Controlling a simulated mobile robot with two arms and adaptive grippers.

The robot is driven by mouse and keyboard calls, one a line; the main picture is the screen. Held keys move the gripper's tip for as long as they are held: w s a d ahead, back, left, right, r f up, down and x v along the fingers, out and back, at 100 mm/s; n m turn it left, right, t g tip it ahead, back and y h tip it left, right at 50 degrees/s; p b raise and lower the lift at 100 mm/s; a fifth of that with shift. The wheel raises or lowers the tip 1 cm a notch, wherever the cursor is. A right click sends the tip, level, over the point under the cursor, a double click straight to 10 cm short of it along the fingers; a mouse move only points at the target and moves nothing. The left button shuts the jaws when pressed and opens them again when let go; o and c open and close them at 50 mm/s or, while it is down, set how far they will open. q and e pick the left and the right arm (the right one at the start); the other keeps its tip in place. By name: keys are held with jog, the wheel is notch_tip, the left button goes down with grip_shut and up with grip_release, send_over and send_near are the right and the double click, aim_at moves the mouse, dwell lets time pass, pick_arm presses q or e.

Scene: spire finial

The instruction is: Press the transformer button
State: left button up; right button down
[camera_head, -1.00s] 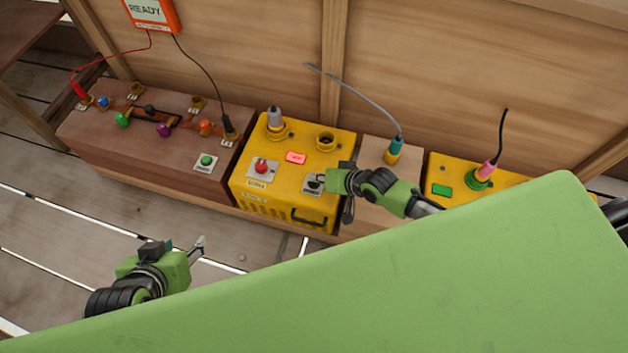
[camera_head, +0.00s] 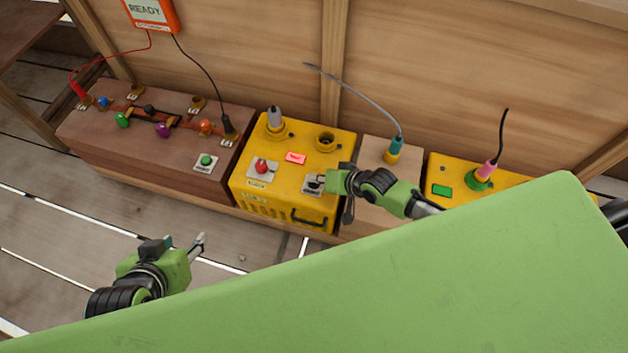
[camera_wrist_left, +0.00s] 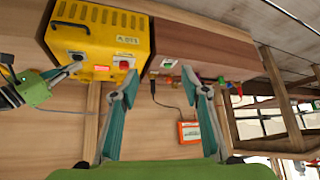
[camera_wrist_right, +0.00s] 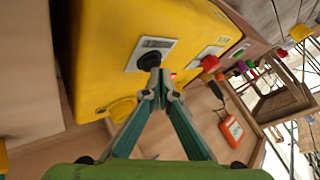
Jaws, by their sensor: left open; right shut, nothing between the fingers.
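A yellow box (camera_head: 247,187), which I take to be the transformer, stands against the wooden wall. On top it has a red knob or button (camera_head: 262,166), a small lit red display (camera_head: 296,158) and a dark round control on a pale plate (camera_head: 311,187). My right gripper (camera_head: 320,181) is shut and empty, its tips at the dark control. In the right wrist view the tips (camera_wrist_right: 158,82) overlap this control (camera_wrist_right: 149,61); contact cannot be told for certain. My left gripper (camera_head: 193,242) is open and empty above the floor, in front of and apart from the boxes.
A brown box (camera_head: 95,150) with coloured knobs and a green button (camera_head: 207,161) stands at left. An orange READY meter (camera_head: 150,12) hangs above it. A second yellow box (camera_head: 441,175) with a green display is at right. A green panel (camera_head: 400,270) hides the lower right.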

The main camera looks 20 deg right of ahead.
pick_arm(q)
jog(key=shift+w+d+r+t, duration=0.3)
jog(key=shift+w+r, duration=0.25)
jog(key=shift+w, duration=0.3)
pick_arm(e)
jog(key=shift+f, duration=0.35)
dwell(0.4)
pick_arm(q)
jog(key=shift+s, duration=0.1)
pick_arm(e)
jog(key=shift+r, duration=0.25)
jog(key=shift+r+p, duration=0.25)
jog(key=shift+p, duration=0.15)
jog(key=shift+r, duration=0.15)
jog(key=shift+r+p, duration=0.25)
jog(key=shift+p, duration=0.2)
pick_arm(q)
jog(key=s+a+f+g, duration=0.1)
jog(key=s+g, duration=0.1)
jog(key=s, duration=0.2)
jog(key=s+a+f+g+y, duration=0.1)
jog(key=s+a+f+g, duration=0.1)
jog(key=s, duration=0.3)
jog(key=shift+s+f+g, duration=0.25)
jog(key=shift+s+g, duration=0.05)
